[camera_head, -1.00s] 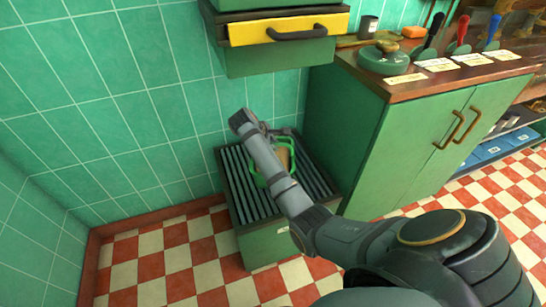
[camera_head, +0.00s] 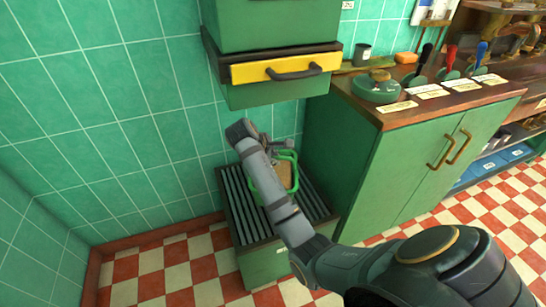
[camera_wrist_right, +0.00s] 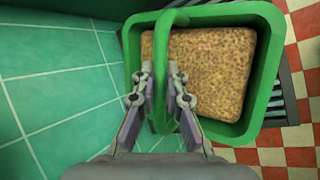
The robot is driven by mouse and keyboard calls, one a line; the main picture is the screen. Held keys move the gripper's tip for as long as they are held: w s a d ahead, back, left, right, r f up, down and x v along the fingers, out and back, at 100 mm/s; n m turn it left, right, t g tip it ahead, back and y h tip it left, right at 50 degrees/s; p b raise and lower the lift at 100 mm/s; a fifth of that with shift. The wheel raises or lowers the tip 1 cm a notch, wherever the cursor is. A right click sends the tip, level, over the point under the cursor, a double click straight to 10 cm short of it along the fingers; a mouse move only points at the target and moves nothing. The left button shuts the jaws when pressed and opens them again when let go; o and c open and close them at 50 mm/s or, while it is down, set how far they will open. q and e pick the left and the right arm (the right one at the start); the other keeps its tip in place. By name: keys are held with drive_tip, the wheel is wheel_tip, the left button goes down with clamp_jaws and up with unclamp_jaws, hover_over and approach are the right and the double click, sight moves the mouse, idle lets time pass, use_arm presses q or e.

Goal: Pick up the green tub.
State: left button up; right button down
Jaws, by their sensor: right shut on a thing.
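The green tub (camera_wrist_right: 238,130) has a green hoop handle (camera_wrist_right: 187,110) and holds a rough tan block (camera_wrist_right: 208,72). In the head view, the tub (camera_head: 294,158) shows over the slatted top of a green stand (camera_head: 230,205), partly behind my right arm. My right gripper (camera_wrist_right: 160,75) is shut on the handle, one finger on each side of it. In the head view the fingers are mostly hidden by the arm. A gap between tub and slats is hard to judge. My left gripper is not in view.
A green cabinet (camera_head: 352,165) stands close to the right of the stand. A yellow-fronted drawer (camera_head: 255,72) juts from the wall above. A tiled wall (camera_head: 110,120) is behind and left. Open checkered floor (camera_head: 170,270) lies in front and left.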

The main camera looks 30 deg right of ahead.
drive_tip(key=s+a+r, duration=0.1)
drive_tip(key=s, duration=0.1)
drive_tip(key=s+a+r+p, duration=0.1)
drive_tip(key=s, duration=0.2)
drive_tip(key=s+a+r+p, duration=0.1)
drive_tip(key=s+a+r, duration=0.1)
drive_tip(key=s, duration=0.1)
drive_tip(key=shift+r, duration=0.1)
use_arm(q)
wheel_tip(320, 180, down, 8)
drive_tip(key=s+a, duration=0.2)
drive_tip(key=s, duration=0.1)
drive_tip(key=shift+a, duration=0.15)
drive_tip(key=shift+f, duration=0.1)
use_arm(e)
drive_tip(key=shift+s, duration=0.1)
